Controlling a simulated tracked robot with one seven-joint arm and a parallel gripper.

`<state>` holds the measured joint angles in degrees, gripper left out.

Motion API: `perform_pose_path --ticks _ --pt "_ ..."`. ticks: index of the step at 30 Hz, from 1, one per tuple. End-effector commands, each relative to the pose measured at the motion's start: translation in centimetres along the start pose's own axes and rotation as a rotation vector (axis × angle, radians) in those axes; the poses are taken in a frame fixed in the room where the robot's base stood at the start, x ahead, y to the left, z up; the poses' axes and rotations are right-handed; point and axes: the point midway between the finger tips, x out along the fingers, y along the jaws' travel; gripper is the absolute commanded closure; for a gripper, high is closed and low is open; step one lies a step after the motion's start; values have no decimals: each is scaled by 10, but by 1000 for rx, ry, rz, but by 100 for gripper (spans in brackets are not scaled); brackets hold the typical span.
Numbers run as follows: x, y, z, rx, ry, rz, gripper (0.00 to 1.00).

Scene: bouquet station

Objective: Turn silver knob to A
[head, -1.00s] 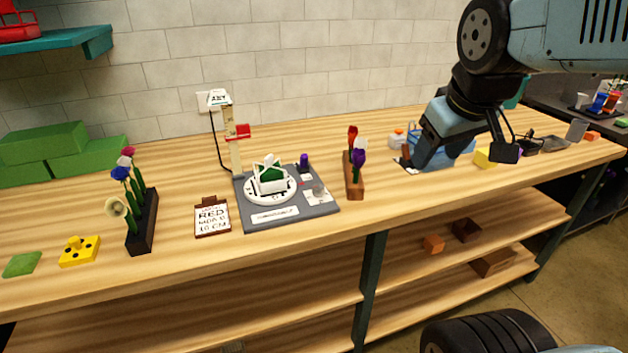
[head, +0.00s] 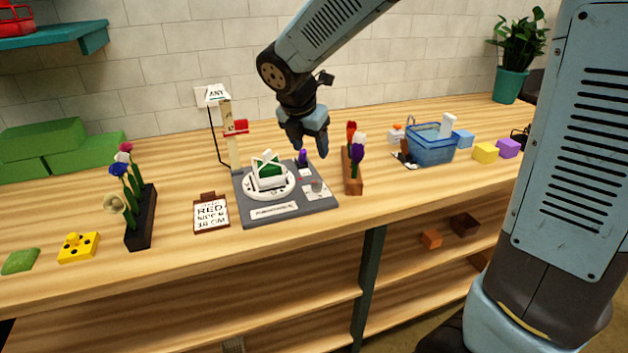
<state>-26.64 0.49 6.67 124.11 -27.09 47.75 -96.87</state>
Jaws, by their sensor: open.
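The silver knob (head: 317,186) sits on a pale dial plate at the right side of the grey station board (head: 262,217). It is small, and I cannot read its letters or its setting. A purple knob (head: 302,160) stands behind it on the same board. My gripper (head: 312,150) is above the back right of the board, pointing down. It is open and empty, close to the purple knob in the picture and apart from the silver knob. A white round holder (head: 270,187) with a green and white insert stands on the board's left part.
A brown block with flowers (head: 353,183) stands just right of the board. A wooden post (head: 233,155) with a red clip rises at the back left. A blue basket (head: 430,147) is farther right.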

Motion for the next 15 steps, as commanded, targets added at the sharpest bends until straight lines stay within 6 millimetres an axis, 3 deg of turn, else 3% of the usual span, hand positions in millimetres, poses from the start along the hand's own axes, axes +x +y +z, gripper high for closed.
perform_pose_path --ticks 8,15 --pt "18 9 -4 -73 -2 -3 42" --pt "58 8 -5 -71 0 -5 42"
